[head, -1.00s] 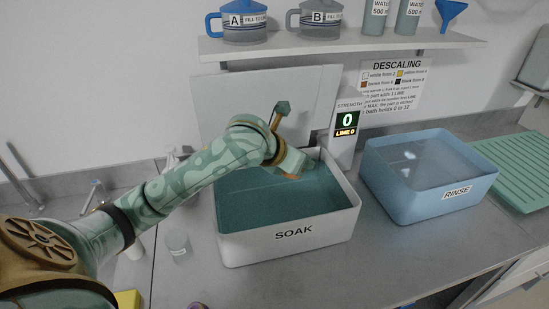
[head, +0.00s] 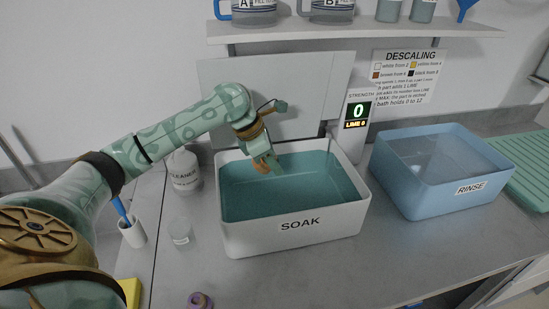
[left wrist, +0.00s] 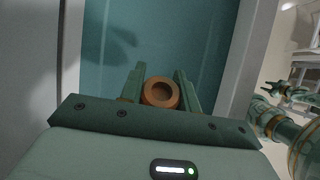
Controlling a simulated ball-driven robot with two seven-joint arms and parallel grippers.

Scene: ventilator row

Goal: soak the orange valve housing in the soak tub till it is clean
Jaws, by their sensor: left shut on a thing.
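The soak tub (head: 292,241) is a white box labelled SOAK, with teal liquid inside. My left gripper (head: 270,164) points down inside its rim, near the back left. It is shut on the orange valve housing (head: 261,166). In the left wrist view the housing (left wrist: 161,93) is a round ring with a dark hole between the two green fingers (left wrist: 160,84). The housing is at or close to the liquid; I cannot tell how far in it is. A green arm shows at the right of the left wrist view; its jaws (left wrist: 270,91) are too small to read.
The strength display (head: 357,113) reads 0 and LIME 0. The blue rinse tub (head: 440,199) stands right of the soak tub. A cleaner bottle (head: 185,170), a clear cup (head: 180,233) and a purple item (head: 199,300) are at the left. A shelf (head: 330,29) hangs above.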

